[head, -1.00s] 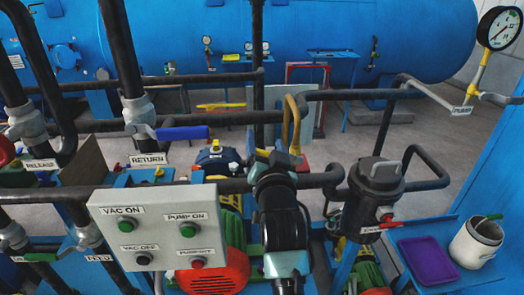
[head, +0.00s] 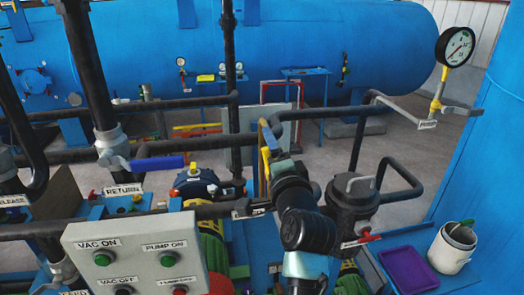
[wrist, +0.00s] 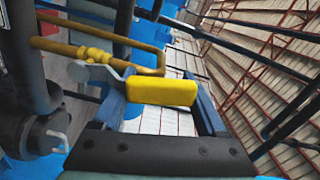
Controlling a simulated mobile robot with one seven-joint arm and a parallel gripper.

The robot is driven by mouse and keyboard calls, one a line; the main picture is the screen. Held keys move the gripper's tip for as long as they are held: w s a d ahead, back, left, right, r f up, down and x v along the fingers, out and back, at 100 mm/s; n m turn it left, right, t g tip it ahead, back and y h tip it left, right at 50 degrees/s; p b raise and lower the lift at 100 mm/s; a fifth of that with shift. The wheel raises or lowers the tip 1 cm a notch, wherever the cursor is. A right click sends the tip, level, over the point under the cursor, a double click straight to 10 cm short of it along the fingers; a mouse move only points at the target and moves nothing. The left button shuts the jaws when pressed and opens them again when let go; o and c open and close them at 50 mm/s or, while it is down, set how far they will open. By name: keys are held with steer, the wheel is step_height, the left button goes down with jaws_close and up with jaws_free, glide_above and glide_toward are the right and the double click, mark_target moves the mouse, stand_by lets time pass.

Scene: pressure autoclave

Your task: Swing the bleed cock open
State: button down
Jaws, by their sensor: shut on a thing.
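The bleed cock's yellow lever grip (wrist: 162,92) lies across the wrist view, on a grey lever that meets a brass pipe (wrist: 95,53). My gripper (wrist: 160,85) is shut on this yellow grip; its dark blue finger shows to the right of it, and the other finger lies at the left. In the head view my gripper (head: 267,142) is at the brass pipework behind the black pipe. A yellow part (head: 265,162) shows beside the fingers there; my arm hides most of the cock.
A black vessel (head: 352,205) with a red-handled valve (head: 368,236) stands right of my arm. A grey control box (head: 135,245) is at the left front. A purple tray (head: 408,270) and white pot (head: 453,248) are at right. Black pipes run close around my gripper.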

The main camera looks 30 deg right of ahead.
steer(key=shift+s+d+m, duration=0.25)
steer(key=shift+d+m, duration=0.65)
steer(key=shift+m, duration=0.4)
steer(key=shift+c, duration=1)
jaws_free()
steer(key=shift+d, duration=0.1)
steer(key=shift+s, duration=0.1)
steer(key=b+v, duration=0.4)
steer(key=v, duration=0.9)
